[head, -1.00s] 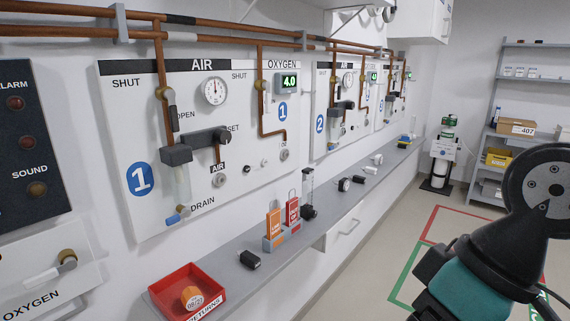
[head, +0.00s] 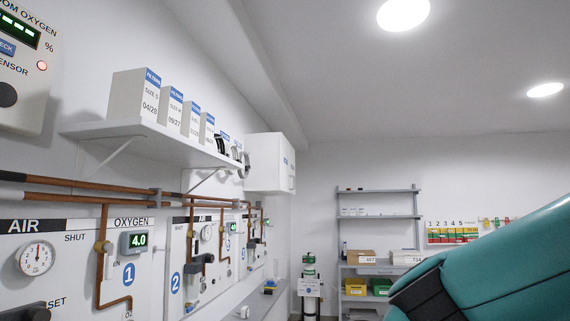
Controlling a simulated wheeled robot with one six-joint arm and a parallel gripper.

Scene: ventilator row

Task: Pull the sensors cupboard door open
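A white wall cupboard (head: 264,165) hangs on the left wall, just past the end of the shelf. Its narrow front, seen at a steep angle, carries a small blue label too small to read and what looks like a handle low down. I take this front for the sensors cupboard door (head: 289,168); it looks shut. My gripper is not in view. Only a teal and black part of my arm shows at the lower right, far nearer than the cupboard.
A white shelf (head: 150,133) with several filter boxes (head: 133,95) juts out before the cupboard. Copper pipes and gauge panels run below. A green and white cylinder (head: 309,285) and grey shelving (head: 378,216) stand at the back.

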